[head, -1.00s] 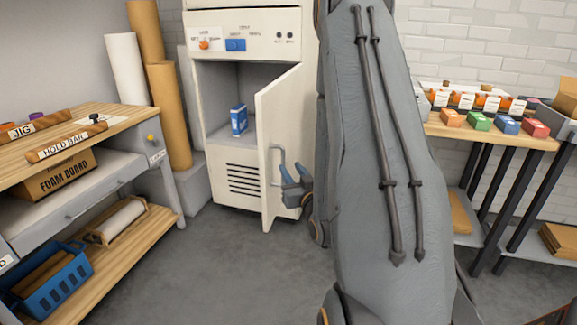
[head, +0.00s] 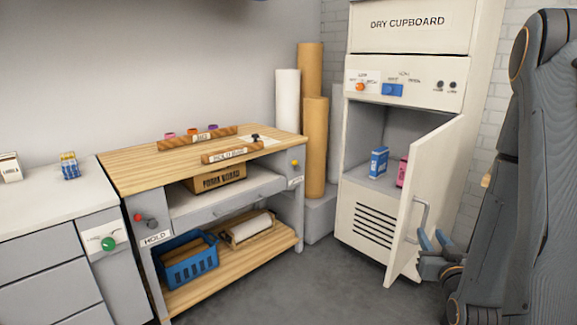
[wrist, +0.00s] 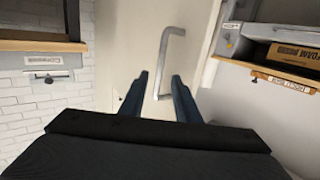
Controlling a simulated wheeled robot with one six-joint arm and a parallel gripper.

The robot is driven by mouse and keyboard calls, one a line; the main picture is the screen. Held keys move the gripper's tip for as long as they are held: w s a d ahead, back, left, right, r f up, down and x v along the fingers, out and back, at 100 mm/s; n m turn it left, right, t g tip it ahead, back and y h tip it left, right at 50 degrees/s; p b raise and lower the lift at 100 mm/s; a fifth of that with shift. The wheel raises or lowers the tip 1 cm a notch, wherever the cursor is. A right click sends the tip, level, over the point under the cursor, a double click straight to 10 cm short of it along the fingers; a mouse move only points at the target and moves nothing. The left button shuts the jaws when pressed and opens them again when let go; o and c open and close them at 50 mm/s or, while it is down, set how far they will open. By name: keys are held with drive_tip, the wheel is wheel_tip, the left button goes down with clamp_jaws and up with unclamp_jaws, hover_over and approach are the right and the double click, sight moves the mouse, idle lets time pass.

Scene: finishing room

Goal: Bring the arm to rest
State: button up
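My gripper (head: 434,241) is low in front of the open door of the dry cupboard, near its handle. In the wrist view my gripper (wrist: 158,84) has its two blue fingers spread apart with nothing between them. The door handle (wrist: 168,55) shows beyond the fingertips, apart from them. In the head view the handle (head: 421,215) is on the outer face of the cupboard door (head: 430,180), which stands open. My grey arm fills the right side of the head view.
Inside the dry cupboard (head: 408,20) stand a blue box (head: 379,161) and a pink box (head: 402,171). A wooden-topped workbench (head: 125,173) with a blue basket (head: 188,262) is to the left. Upright rolls (head: 315,145) stand between them. The floor (head: 300,285) in front is clear.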

drive_tip(key=a+n+g+y+p, duration=0.1)
drive_tip(key=a+g+y+p, duration=0.15)
drive_tip(key=a+g, duration=0.35)
drive_tip(key=s+a+r+n+g+y+p, duration=0.1)
drive_tip(key=s+a+r+g+p, duration=0.2)
drive_tip(key=s+a, duration=0.5)
drive_tip(key=s+a+r+g+y+p, duration=0.1)
drive_tip(key=s+a+r+g+p, duration=0.3)
drive_tip(key=s+a, duration=0.5)
drive_tip(key=s+r+g, duration=0.2)
drive_tip(key=s+g, duration=0.1)
drive_tip(key=s, duration=0.1)
drive_tip(key=shift+s+a+r+n+g, duration=0.2)
drive_tip(key=shift+s+r+n+g, duration=0.1)
drive_tip(key=shift+s+n, duration=0.1)
drive_tip(key=shift+d, duration=0.1)
